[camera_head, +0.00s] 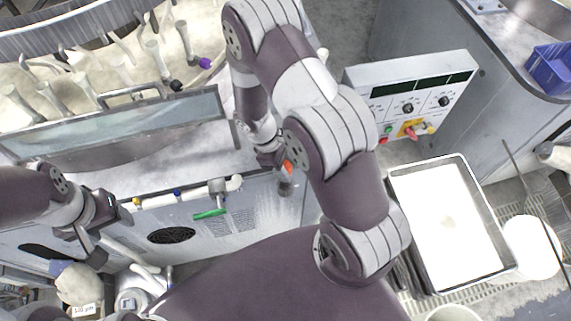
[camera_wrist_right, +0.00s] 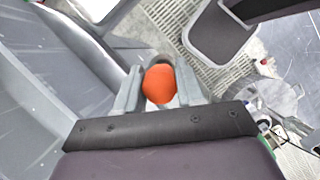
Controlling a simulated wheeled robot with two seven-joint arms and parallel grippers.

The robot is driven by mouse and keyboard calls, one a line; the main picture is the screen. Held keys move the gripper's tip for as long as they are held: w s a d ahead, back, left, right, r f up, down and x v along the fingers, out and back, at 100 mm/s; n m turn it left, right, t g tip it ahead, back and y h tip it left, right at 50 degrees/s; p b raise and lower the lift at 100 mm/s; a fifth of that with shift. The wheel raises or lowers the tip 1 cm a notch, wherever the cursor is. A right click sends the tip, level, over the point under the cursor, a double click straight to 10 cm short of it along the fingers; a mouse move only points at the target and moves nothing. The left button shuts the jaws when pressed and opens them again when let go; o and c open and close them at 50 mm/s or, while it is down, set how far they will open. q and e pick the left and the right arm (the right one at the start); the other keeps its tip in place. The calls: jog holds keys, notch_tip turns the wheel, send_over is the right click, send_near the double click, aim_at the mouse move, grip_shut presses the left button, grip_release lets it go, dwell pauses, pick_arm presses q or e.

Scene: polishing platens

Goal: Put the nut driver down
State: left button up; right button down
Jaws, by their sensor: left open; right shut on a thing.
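The nut driver shows as an orange rounded handle end (camera_wrist_right: 160,84) in the right wrist view, between the two fingers of my right gripper (camera_wrist_right: 158,92). A bit of its orange handle (camera_head: 288,167) also shows in the head view. My right gripper (camera_head: 284,180) is shut on it, in front of the grey machine panel. The driver's shaft and tip are hidden. My left gripper (camera_head: 93,252) is open at the lower left, apart from the nut driver.
A metal-rimmed white tray (camera_head: 398,188) lies at the right beside a white bucket (camera_head: 532,247). A control box (camera_head: 415,95) with knobs stands at the upper right, and a blue bin (camera_head: 548,72) at the far right. A green-handled valve (camera_head: 210,213) sticks out from the panel.

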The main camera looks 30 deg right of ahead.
jog(key=c, duration=0.7)
grip_release()
jog(key=shift+f, duration=0.1)
jog(key=shift+r+p, duration=0.65)
jog(key=shift+r, duration=0.15)
jog(key=b+v, duration=0.3)
jog(key=v, duration=0.9)
jog(key=s+r+m+t+y, duration=0.1)
jog(key=s+m, duration=0.1)
jog(key=m, duration=0.1)
jog(key=s+r+m+t+y, duration=0.1)
jog(key=s+m+t, duration=0.1)
jog(key=s+m, duration=0.1)
jog(key=s+r+m+t+y, duration=0.1)
jog(key=s+m, duration=0.1)
jog(key=shift+s+d+r+m+t, duration=0.25)
jog(key=shift+s+m+t, duration=0.05)
jog(key=shift+s+m, duration=0.1)
